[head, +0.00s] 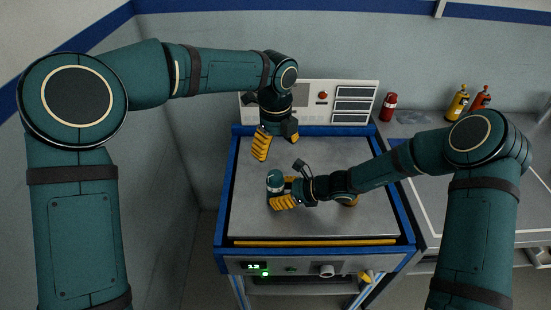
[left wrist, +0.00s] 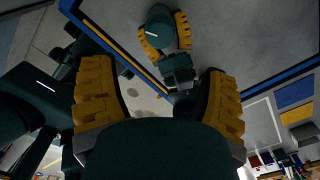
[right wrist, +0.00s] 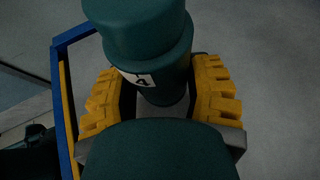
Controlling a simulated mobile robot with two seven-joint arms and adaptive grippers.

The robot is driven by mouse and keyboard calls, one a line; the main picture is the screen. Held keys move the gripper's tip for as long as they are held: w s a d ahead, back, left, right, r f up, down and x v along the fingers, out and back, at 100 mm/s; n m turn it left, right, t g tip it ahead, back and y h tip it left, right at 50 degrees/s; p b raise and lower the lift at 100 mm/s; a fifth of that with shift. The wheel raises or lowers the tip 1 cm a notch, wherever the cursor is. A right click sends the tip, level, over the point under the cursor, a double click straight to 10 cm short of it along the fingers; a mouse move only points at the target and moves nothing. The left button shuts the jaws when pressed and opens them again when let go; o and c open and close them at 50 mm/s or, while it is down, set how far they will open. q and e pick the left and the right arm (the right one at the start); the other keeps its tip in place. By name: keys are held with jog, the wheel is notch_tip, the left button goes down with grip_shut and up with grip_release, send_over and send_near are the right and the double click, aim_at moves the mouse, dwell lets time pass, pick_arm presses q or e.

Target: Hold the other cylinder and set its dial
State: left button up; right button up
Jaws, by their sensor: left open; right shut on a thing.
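A dark teal cylinder (head: 274,181) stands over the left middle of the grey plate. In the right wrist view the cylinder (right wrist: 140,40) has a wider cap on top and a white label with a black 4. My right gripper (head: 283,198) is shut on its lower body; its yellow fingers sit on both sides. In the left wrist view the cylinder's top (left wrist: 161,26) shows a short white mark. My left gripper (head: 277,142) is open and empty, behind and above the cylinder, apart from it.
The grey plate (head: 320,222) has a blue frame. A control panel (head: 318,97) with a red button stands behind it. A small yellow-brown thing (head: 351,202) is partly hidden by my right arm. A red canister (head: 389,107) and yellow bottle (head: 457,103) stand on the right bench.

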pick_arm(q)
jog(key=shift+r, duration=0.6)
pick_arm(e)
jog(key=o, duration=0.9)
jog(key=v, duration=1.2)
jog(key=shift+s+f, duration=0.1)
